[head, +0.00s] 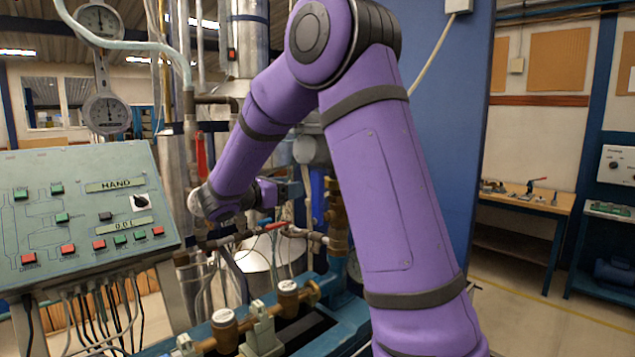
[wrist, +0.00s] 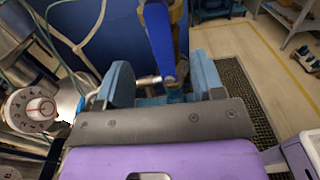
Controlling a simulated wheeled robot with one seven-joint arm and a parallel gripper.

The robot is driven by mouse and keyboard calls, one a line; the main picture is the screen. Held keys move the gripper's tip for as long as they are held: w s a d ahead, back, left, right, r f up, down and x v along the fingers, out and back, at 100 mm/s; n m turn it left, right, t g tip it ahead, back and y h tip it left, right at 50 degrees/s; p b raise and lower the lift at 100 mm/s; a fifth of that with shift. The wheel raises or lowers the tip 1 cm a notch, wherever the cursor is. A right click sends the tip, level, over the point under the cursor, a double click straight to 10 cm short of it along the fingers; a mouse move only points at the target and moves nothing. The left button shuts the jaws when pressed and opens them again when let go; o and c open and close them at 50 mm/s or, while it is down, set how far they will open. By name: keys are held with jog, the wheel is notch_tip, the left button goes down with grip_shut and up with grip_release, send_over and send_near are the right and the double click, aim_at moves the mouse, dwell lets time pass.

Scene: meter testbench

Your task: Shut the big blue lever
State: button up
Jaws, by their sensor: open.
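The big blue lever (wrist: 160,42) stands roughly upright in the wrist view, with its lower end at a pivot on brass pipework. In the head view the blue lever (head: 317,195) shows just right of my gripper, partly hidden. My gripper (wrist: 164,82) is open, one grey-blue finger on each side of the lever's lower part in the picture. I cannot tell whether the fingers touch it or how deep it lies between them. In the head view my gripper (head: 292,189) is small and partly covered by my wrist.
A green control panel (head: 85,215) stands at the left, with dial gauges (head: 106,113) above it. A red-handled valve (head: 275,226) and brass meters (head: 288,299) lie below my gripper. A blue column (head: 445,130) is behind my arm. A workbench (head: 525,205) stands at the right beyond open floor.

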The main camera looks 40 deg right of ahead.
aim_at(315, 181)
jog(key=d, duration=1)
jog(key=shift+w+d, duration=0.15)
jog(key=shift+d, duration=0.25)
grip_shut()
